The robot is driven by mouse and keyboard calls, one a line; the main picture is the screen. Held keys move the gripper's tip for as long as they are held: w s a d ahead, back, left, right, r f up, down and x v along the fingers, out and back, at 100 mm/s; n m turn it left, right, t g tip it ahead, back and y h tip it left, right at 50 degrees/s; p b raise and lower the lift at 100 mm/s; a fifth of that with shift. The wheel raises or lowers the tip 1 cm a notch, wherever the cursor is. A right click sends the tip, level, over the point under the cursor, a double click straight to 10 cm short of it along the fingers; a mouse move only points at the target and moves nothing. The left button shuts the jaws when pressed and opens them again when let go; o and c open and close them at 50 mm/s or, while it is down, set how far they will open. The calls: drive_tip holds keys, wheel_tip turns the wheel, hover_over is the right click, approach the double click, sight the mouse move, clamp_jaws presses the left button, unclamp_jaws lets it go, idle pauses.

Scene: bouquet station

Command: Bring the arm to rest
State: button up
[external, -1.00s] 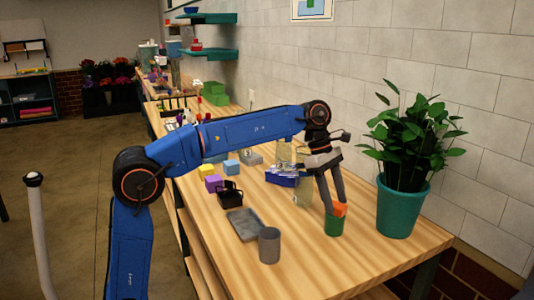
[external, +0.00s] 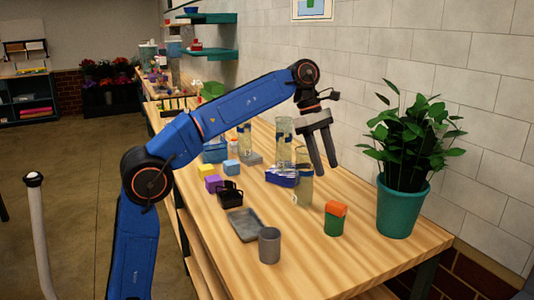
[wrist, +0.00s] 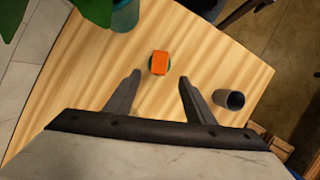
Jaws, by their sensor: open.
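My gripper (external: 323,163) is open and empty, held above the wooden table with its fingers pointing down. In the wrist view my gripper (wrist: 158,82) shows two spread fingers with nothing between them. An orange block (external: 336,208) sits in or on a green cup (external: 334,226) near the table's right front. The orange block also shows in the wrist view (wrist: 159,63), beyond the fingertips and apart from them.
A grey cup (external: 269,246), a grey tray (external: 243,225), a black basket (external: 230,196) and glass vases (external: 284,140) stand on the table (external: 300,262). A potted plant (external: 397,209) stands at the right, by the wall.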

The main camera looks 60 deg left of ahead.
drive_tip(key=shift+s+a+r, duration=0.1)
drive_tip(key=shift+r, duration=0.2)
